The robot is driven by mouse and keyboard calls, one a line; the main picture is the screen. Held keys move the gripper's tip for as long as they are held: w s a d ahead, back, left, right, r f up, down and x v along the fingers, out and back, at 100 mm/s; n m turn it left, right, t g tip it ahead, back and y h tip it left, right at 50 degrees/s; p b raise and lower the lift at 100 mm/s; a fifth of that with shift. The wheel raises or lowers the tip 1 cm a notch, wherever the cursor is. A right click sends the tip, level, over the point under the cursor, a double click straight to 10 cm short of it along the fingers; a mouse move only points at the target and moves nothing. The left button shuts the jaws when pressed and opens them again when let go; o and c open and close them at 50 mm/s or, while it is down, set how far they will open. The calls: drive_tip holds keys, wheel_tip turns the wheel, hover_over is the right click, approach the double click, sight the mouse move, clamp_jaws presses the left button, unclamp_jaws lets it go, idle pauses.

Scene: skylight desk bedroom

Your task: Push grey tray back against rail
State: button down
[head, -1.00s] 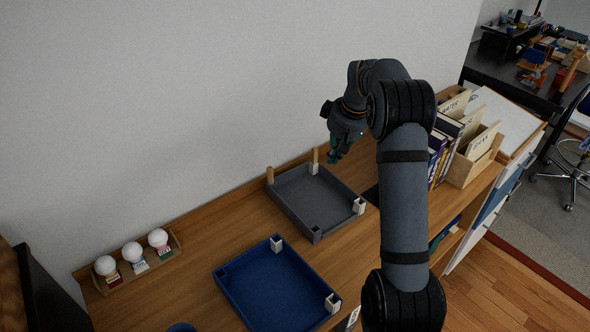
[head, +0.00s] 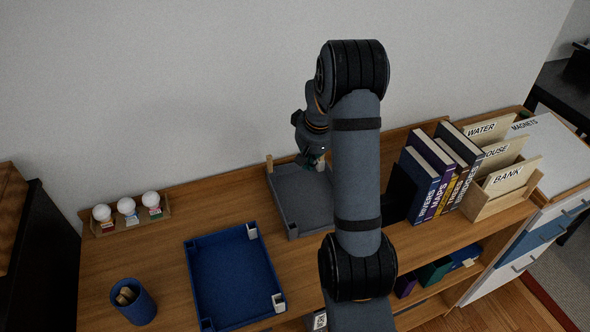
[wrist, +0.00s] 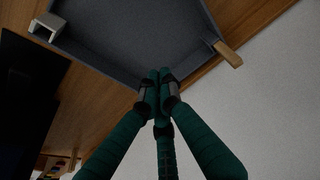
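The grey tray (head: 290,190) lies on the wooden desk in the head view, its far side close to the low wooden rail (head: 222,176) along the wall. Whether they touch is hard to tell. A wooden peg (head: 269,163) stands at its far left corner. My gripper (head: 312,163) is at the tray's far side, and my arm hides the tray's right part. In the wrist view, the green fingers of my gripper (wrist: 159,76) are together and empty, at or just over the edge of the grey tray (wrist: 130,40); contact is unclear. A peg (wrist: 228,54) shows beside them.
A blue tray (head: 233,275) lies left of the grey one, with a blue cup (head: 132,300) further left. White balls on a small wooden stand (head: 133,224) are at the back left. Books (head: 440,175) and a wooden file box (head: 498,190) stand to the right.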

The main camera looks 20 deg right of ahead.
sight(300, 175)
drive_tip(key=p+x, duration=0.2)
drive_tip(key=x, duration=0.8)
drive_tip(key=shift+s, duration=0.1)
drive_tip(key=w+p, duration=0.2)
drive_tip(key=w, duration=0.1)
drive_tip(key=shift+d+r+p, duration=0.1)
drive_tip(key=shift+d+p, duration=0.15)
drive_tip(key=shift+p, duration=0.05)
drive_tip(key=shift+w, duration=0.5)
drive_tip(key=shift+w, duration=0.15)
